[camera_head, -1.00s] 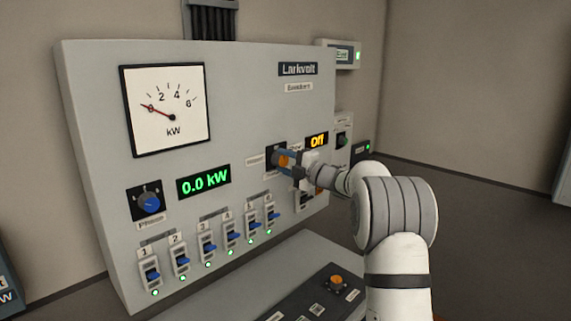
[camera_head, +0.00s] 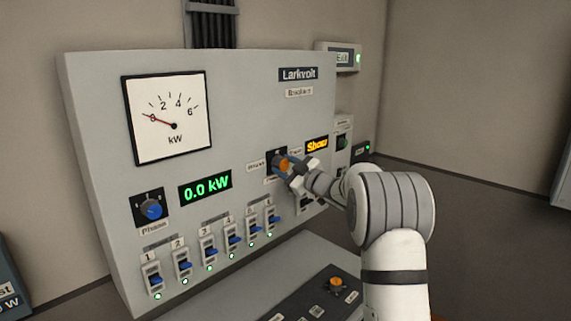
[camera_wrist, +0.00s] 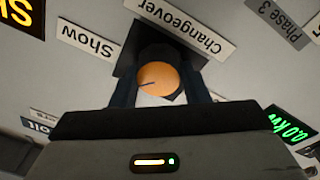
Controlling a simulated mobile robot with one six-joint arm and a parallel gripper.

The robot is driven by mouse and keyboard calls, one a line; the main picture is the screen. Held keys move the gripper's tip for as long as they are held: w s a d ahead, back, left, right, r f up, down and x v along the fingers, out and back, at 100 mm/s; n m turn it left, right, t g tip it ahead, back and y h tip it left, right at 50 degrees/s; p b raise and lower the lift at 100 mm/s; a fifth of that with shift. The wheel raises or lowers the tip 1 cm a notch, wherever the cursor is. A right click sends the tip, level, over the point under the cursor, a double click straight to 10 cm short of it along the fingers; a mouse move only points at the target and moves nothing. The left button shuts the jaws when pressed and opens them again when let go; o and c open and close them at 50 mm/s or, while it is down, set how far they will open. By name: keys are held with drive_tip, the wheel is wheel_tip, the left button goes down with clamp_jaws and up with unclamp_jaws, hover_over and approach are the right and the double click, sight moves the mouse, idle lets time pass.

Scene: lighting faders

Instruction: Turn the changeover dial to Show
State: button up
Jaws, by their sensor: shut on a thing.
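The changeover dial (camera_head: 283,163) is an orange knob on a dark square plate on the grey panel. In the wrist view the orange dial (camera_wrist: 160,78) sits between the two dark fingers, and its thin pointer line lies toward the side of the "Show" label (camera_wrist: 86,42). My gripper (camera_head: 284,164) is shut on the dial. The small display (camera_head: 317,146) beside it reads "Show" in orange letters. The fingers and wrist hide part of the dial's plate and nearby labels.
A kW meter (camera_head: 168,118) has its needle at 0, and a green display (camera_head: 205,187) reads 0.0 kW. A blue Phase knob (camera_head: 151,209) and a row of several blue switches (camera_head: 207,248) lie left of my arm. A sloped desk with an orange button (camera_head: 336,284) is below.

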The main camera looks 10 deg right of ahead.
drive_tip(key=shift+m+h+p, duration=0.3)
drive_tip(key=shift+m+p, duration=0.45)
drive_tip(key=shift+m, duration=1.15)
drive_tip(key=o, duration=1)
drive_tip(key=shift+c, duration=0.2)
drive_tip(key=shift+s+d, duration=0.1)
drive_tip(key=b+v, duration=0.2)
drive_tip(key=v, duration=0.5)
drive_tip(key=shift+s+b, duration=0.3)
drive_tip(key=shift+b, duration=0.05)
